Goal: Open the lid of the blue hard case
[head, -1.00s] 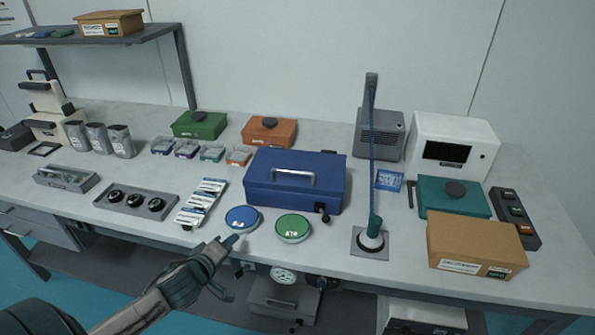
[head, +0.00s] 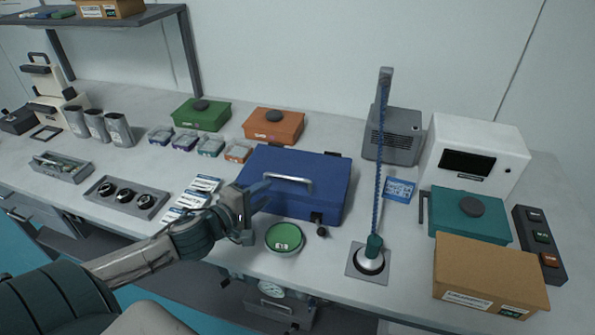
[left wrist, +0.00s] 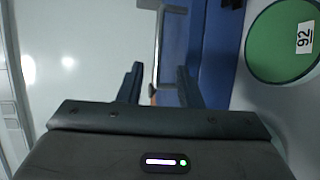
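The blue hard case (head: 325,185) stands on the bench with its lid down and a silver handle (head: 288,179) on its lid. In the left wrist view the case (left wrist: 178,45) and its handle (left wrist: 158,50) show ahead of the gripper. My left gripper (head: 254,211) is at the case's front left corner in the head view. Its two fingers (left wrist: 158,88) stand apart with the handle appearing between them in the picture; I cannot tell whether they touch it. My right gripper is in neither view.
A round green-topped container (head: 284,237) stands close to the gripper, in front of the case. A lamp-like post with a blue cord (head: 376,180) stands to the right. Green (head: 201,115) and orange (head: 273,126) boxes sit behind. A cardboard box (head: 490,275) is at front right.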

